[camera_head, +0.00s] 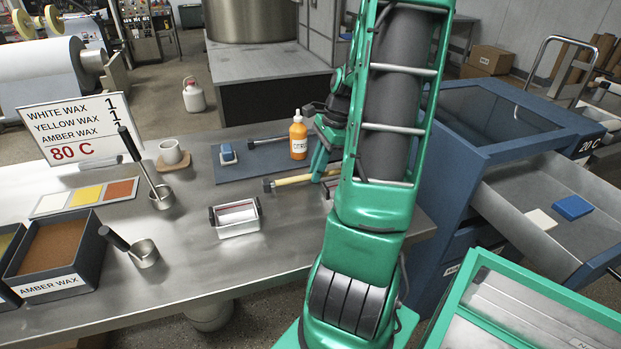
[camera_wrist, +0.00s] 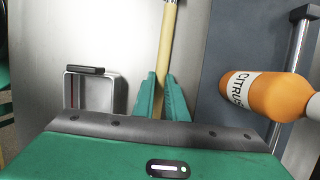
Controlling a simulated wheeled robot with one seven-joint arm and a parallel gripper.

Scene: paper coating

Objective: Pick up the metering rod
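A yellow rod (camera_head: 292,179) with a dark end lies crosswise in the head view, just in front of the dark mat. In the wrist view the yellow rod (camera_wrist: 167,45) runs up between the two green fingers of my gripper (camera_wrist: 160,80). The fingers sit close on either side of it; whether they press on it cannot be told. In the head view my gripper (camera_head: 325,162) is over its right part, and my arm hides its far end. A second, metallic rod (camera_head: 270,142) with a dark end lies on the mat; it also shows at the wrist view's right (camera_wrist: 298,45).
An orange citrus bottle (camera_head: 298,138) stands on the dark mat (camera_head: 235,175) close to my gripper. A metal tray (camera_head: 237,226) lies to the left. Ladles (camera_head: 145,253), a mug (camera_head: 171,151) and an amber wax bin (camera_head: 57,290) stand farther left. A blue cabinet with an open drawer (camera_head: 510,215) is right.

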